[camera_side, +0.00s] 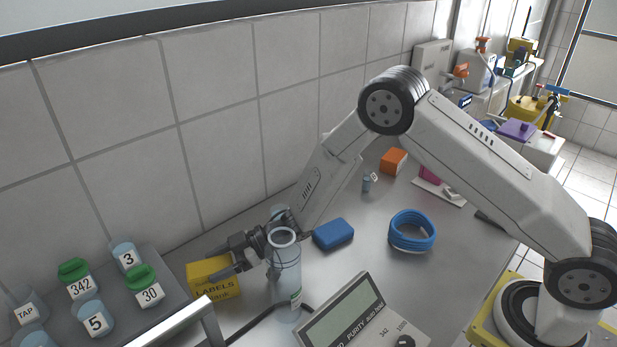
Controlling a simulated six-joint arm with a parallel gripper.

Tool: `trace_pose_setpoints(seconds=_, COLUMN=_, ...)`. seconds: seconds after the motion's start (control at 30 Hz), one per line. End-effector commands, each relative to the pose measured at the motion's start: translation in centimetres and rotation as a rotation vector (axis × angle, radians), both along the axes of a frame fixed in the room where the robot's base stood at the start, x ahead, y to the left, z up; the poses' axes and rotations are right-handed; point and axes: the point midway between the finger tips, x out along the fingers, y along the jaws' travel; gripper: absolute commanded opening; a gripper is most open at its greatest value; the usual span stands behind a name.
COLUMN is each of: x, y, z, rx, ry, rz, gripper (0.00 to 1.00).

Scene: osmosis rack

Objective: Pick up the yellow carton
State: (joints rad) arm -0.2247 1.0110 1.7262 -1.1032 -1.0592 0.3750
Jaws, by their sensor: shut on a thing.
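The yellow carton (213,277) is a small box marked "LABELS". It is on the left part of the steel bench, beside the raised rack. My gripper (222,263) reaches in from the right with its dark fingers at the carton. It is shut on the carton, with one finger across its near side. The far finger is mostly hidden. I cannot tell whether the carton touches the bench.
A clear cylinder (286,275) stands just right of the carton, close to my gripper. A purity meter (345,318) is in front. The rack (172,292) holds several labelled bottles at left. A blue block (333,234) and blue coil (411,231) lie further right.

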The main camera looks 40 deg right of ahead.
Motion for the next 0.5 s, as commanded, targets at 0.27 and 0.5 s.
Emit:
trace_pose_setpoints(seconds=0.27, x=0.0, y=0.0, z=0.5, rx=0.0, ry=0.001, rz=0.0, gripper=0.09)
trace_pose_setpoints(seconds=0.5, x=0.0, y=0.0, z=2.5, rx=0.001, ry=-0.002, rz=0.0, gripper=0.09)
